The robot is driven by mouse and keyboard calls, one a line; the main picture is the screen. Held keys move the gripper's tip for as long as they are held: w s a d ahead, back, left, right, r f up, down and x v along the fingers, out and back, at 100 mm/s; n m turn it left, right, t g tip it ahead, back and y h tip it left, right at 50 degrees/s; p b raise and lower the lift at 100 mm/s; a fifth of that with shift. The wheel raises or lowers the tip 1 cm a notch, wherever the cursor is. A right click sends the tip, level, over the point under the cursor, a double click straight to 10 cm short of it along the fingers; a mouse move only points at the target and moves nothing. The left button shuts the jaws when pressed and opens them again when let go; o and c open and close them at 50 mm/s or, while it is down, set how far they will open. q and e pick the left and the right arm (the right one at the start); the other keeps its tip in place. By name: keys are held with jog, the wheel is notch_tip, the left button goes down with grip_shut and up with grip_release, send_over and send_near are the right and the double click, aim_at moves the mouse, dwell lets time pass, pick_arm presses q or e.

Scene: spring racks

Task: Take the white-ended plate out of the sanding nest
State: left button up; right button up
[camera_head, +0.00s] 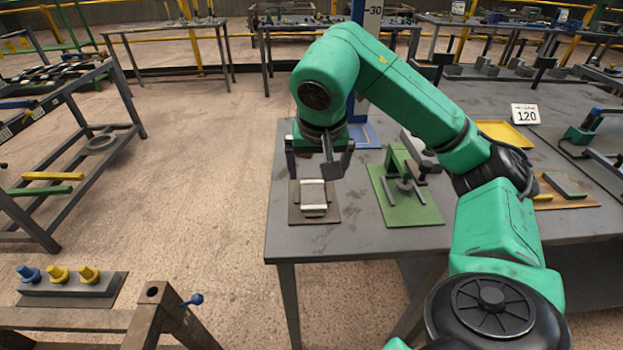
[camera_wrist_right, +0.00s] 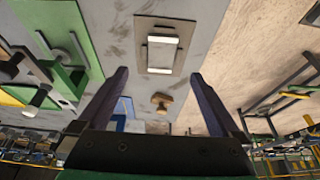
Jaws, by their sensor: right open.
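The white-ended plate (camera_head: 313,198) lies in the sanding nest (camera_head: 329,216), a brown-grey flat base near the left front edge of the table. Both ends of the plate are white and its middle is grey. In the right wrist view the plate (camera_wrist_right: 161,53) sits on the nest (camera_wrist_right: 178,66), beyond my fingertips. My right gripper (camera_head: 318,163) is open and empty above the nest, apart from the plate. Its two fingers also show spread wide in the right wrist view (camera_wrist_right: 160,83). My left gripper is not in view.
A green fixture (camera_head: 412,208) with a clamp stands just right of the nest. A blue tray (camera_head: 365,136) lies behind, and a yellow tray (camera_head: 506,135) is farther right near a "120" sign (camera_head: 525,114). The table's left edge is close to the nest.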

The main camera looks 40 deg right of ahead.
aim_at(313, 202)
notch_tip(313, 202, down, 6)
jog(key=shift+r+b, duration=0.1)
jog(key=shift+b, duration=0.3)
jog(key=x, duration=0.3)
jog(key=w+p+x, duration=0.1)
jog(key=x, duration=0.2)
jog(key=shift+w+d, duration=0.15)
jog(key=shift+d, duration=0.1)
jog(key=shift+w+d+f, duration=0.1)
jog(key=shift+w+f, duration=0.05)
jog(key=shift+f, duration=0.2)
jog(key=c, duration=1.2)
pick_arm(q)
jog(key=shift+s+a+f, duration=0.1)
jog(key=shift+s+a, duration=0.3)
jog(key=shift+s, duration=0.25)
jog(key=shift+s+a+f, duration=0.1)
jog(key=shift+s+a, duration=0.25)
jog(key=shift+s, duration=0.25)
pick_arm(e)
jog(key=shift+r, duration=0.1)
jog(key=shift+c, duration=1.4)
